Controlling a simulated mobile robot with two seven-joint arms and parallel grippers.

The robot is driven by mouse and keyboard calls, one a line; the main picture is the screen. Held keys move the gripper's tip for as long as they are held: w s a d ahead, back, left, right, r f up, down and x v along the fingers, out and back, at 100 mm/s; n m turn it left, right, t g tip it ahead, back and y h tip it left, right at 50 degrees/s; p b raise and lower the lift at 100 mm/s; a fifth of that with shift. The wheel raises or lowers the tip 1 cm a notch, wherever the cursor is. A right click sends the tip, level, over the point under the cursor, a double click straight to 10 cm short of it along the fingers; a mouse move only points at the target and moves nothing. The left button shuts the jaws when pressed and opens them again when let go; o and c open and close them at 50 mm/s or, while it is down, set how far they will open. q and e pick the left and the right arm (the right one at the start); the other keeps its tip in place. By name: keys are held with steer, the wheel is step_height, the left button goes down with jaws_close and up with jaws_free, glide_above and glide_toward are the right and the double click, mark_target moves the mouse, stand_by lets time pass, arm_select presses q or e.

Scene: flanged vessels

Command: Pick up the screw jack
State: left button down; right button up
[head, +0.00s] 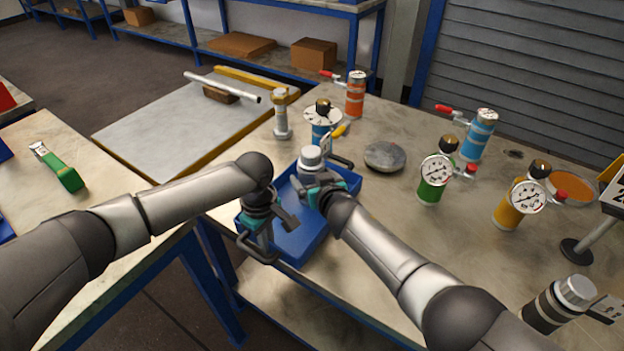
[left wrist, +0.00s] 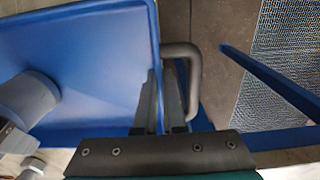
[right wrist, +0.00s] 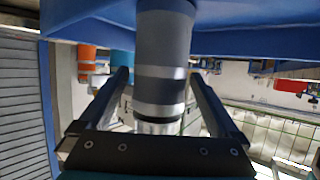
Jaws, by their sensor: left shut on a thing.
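A metal post with a wide base and a capped top (head: 282,112) stands behind the blue tray; it looks like the screw jack. Both grippers are away from it. My left gripper (head: 272,225) is shut on the near-left wall of the blue tray (head: 300,243), at its grey handle; the tray wall and handle (left wrist: 193,75) show in the left wrist view. My right gripper (head: 318,190) is open around a grey banded cylinder (head: 311,157) standing in the tray. The cylinder (right wrist: 163,55) is between the open fingers in the right wrist view.
A gauge-topped blue vessel (head: 321,130) and a grey disc (head: 385,156) stand close behind the tray. Green (head: 432,190), yellow (head: 508,212), blue (head: 480,138) and orange (head: 355,98) vessels stand around the bench. A dark cylinder (head: 552,308) is at front right. A gap separates the left bench.

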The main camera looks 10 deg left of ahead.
jaws_close()
stand_by(0.6)
steer(key=shift+w+r, duration=0.1)
steer(key=shift+r, duration=0.05)
